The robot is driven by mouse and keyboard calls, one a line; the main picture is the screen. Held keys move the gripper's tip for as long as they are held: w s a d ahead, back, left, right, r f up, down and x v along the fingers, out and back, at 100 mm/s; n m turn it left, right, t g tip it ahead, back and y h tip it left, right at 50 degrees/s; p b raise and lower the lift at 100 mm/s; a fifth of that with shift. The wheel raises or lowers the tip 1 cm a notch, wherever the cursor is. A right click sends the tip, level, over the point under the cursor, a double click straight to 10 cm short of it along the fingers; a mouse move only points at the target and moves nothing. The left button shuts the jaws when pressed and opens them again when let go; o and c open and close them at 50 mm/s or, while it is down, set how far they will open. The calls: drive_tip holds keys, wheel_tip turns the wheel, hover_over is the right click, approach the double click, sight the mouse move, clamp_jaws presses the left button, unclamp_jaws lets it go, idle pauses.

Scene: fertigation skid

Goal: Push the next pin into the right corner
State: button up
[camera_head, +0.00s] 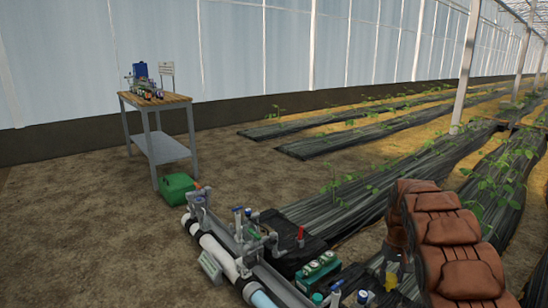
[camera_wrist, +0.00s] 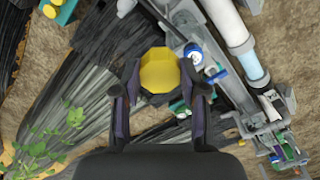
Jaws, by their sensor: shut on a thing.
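My gripper (camera_wrist: 160,75) is shut on a yellow, many-sided piece (camera_wrist: 159,70) in the wrist view, one finger on each side. The piece also shows in the head view as a small yellow block (camera_head: 391,281) at the lower right, below my arm. It may be the head of the pin; no shaft shows, and its lower part is hidden. Black sheeting (camera_wrist: 90,75) lies below and to the left of it in the wrist view. I cannot tell which corner is the right one, or whether the piece touches anything below.
A pipe skid with a white pipe (camera_head: 215,250) and valves stands close to the left of my gripper. A green holder (camera_head: 318,267) with small cylinders is beside it. Bare soil at left is clear.

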drive_tip(key=s+a+r, duration=0.3)
drive_tip(key=a+r, duration=0.3)
drive_tip(key=a, duration=0.3)
drive_tip(key=s+a+r, duration=0.3)
drive_tip(key=a+r, duration=0.4)
drive_tip(key=a, duration=0.1)
drive_tip(key=s+r+p, duration=0.3)
drive_tip(key=r+p, duration=2.2)
drive_tip(key=p, duration=1.2)
drive_tip(key=shift+a+r+p, duration=0.25)
drive_tip(key=shift+a+p, duration=0.1)
drive_tip(key=shift+a, duration=0.1)
